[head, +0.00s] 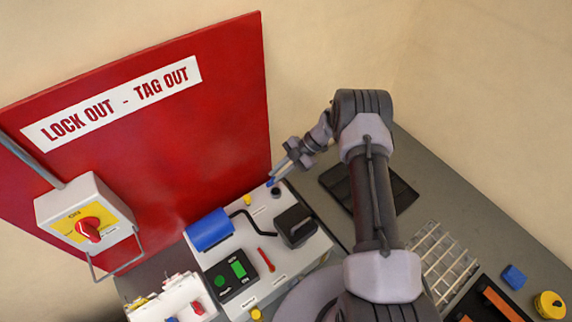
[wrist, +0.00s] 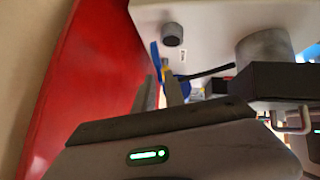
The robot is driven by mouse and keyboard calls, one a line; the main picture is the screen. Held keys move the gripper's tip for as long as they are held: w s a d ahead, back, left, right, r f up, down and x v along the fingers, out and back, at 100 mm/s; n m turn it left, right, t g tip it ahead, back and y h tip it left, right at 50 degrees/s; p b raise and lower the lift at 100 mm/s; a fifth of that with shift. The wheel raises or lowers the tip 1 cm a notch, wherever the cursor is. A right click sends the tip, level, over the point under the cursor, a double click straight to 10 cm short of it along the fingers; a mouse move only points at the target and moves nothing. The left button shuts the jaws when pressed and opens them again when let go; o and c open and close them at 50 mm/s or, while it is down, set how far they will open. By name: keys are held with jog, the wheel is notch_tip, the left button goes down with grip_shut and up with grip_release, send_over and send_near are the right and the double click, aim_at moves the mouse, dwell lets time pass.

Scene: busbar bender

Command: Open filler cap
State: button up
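A small dark round cap (head: 276,191) stands on the far end of the machine's light grey top, likely the filler cap; its label is too small to read. In the wrist view a grey round cap with a dark end (wrist: 173,36) sits beyond the fingers, apart from them. My gripper (head: 277,173) is just above and beside the cap in the head view. Its two fingers also show in the wrist view (wrist: 160,92), apart with nothing clearly between them. A blue piece (head: 271,183) shows close to the fingertips; I cannot tell if they touch it.
The machine top (head: 293,262) carries a blue cylinder (head: 210,230), a black block (head: 295,226), a red lever (head: 266,260), a green-button panel (head: 231,277) and a yellow knob (head: 247,200). A red lockout board (head: 180,130) stands left. A wire rack (head: 440,255) lies right.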

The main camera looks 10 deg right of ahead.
jog(key=b+v, duration=0.2)
jog(key=v, duration=1.5)
